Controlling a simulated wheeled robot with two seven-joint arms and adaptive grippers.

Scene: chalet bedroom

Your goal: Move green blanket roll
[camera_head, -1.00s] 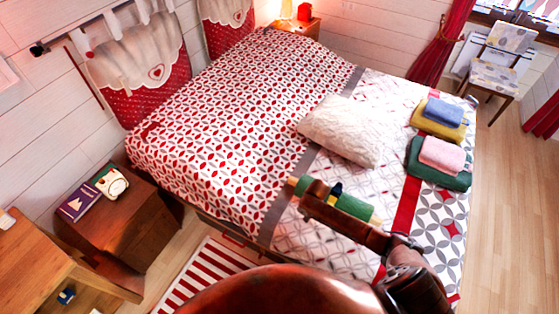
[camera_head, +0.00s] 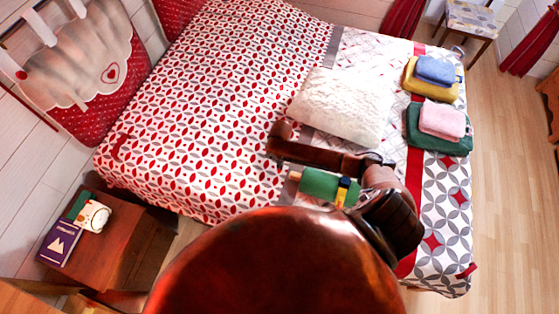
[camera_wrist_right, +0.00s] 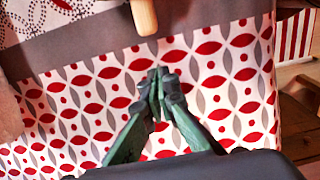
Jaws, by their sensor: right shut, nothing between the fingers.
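The green blanket roll (camera_head: 318,185) lies on the bed in the head view, with a yellow band and a pale wooden end pointing left. My right arm covers its right end. In the right wrist view, a wooden rod end (camera_wrist_right: 144,15), apparently the roll's, shows at the top, just beyond the fingers. My right gripper (camera_wrist_right: 160,82) is shut and empty over the red-leaf bedspread, apart from the roll. In the head view, the end of my right arm is beyond the roll, left of the pillow, with fingertips hidden. My left gripper is out of view.
The bed (camera_head: 215,90) carries a white pillow (camera_head: 342,103), blue and yellow folded cloths (camera_head: 431,88), and a pink cloth (camera_head: 441,120) on a dark green one (camera_head: 424,143). A nightstand (camera_head: 108,262) with a purple book (camera_head: 60,242) stands at left. Bare bedspread lies left of the arm.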

